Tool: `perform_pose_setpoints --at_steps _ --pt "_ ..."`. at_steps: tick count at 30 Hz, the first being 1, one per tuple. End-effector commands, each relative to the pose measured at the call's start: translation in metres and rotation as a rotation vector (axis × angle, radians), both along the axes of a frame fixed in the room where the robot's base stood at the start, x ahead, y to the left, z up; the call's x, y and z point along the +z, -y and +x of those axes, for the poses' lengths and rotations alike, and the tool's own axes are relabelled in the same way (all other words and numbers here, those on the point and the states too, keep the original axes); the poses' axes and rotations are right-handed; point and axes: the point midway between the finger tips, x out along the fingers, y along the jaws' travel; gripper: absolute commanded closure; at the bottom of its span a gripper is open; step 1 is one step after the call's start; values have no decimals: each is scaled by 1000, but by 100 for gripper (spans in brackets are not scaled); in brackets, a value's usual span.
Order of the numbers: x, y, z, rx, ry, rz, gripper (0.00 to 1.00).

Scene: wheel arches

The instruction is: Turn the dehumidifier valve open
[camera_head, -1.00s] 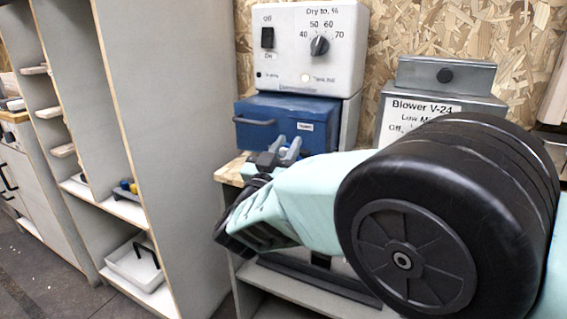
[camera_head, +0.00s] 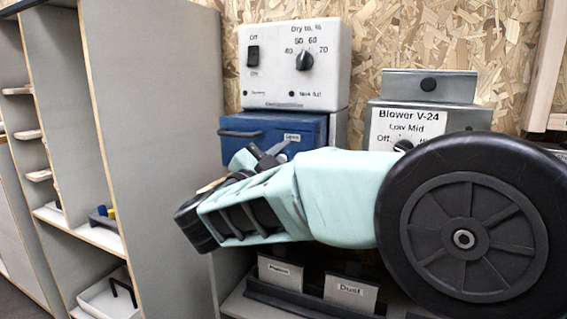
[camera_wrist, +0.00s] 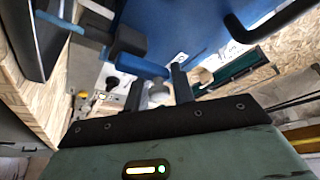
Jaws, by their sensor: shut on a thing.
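The dehumidifier has a white control box (camera_head: 295,75) on a blue unit (camera_head: 235,152) with a dark handle (camera_head: 240,133). Its face has an off/on switch and a dry-to dial (camera_head: 304,60). My gripper (camera_head: 268,160) is at the blue unit's front, low and right of the handle. The wrist view shows its two dark fingers (camera_wrist: 158,92) with a grey rounded piece (camera_wrist: 158,97) between them. My gripper is shut on that piece; I cannot tell whether it is the valve. The blue unit also fills the top of the wrist view (camera_wrist: 200,25).
A grey blower box (camera_head: 428,88), labelled Blower V-24, stands to the right. Below are two bins (camera_head: 350,290), one labelled Dust. A tall grey cabinet (camera_head: 155,130) with open shelves is at the left. A big black wheel (camera_head: 465,235) blocks the lower right.

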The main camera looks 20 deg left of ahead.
Motion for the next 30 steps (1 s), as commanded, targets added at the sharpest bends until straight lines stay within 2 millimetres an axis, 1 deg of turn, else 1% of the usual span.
perform_pose_setpoints --at_steps 1,9,21,22,23,30 --pt "-8 -2 -1 8 -9 14 98" --pt "-7 -1 -2 9 -6 64 97" --pt "-7 0 -2 8 -6 67 98" --pt "-7 0 -2 8 -6 67 66" --pt "-6 0 -2 8 -6 67 58" --pt "-3 1 -1 5 0 68 58"
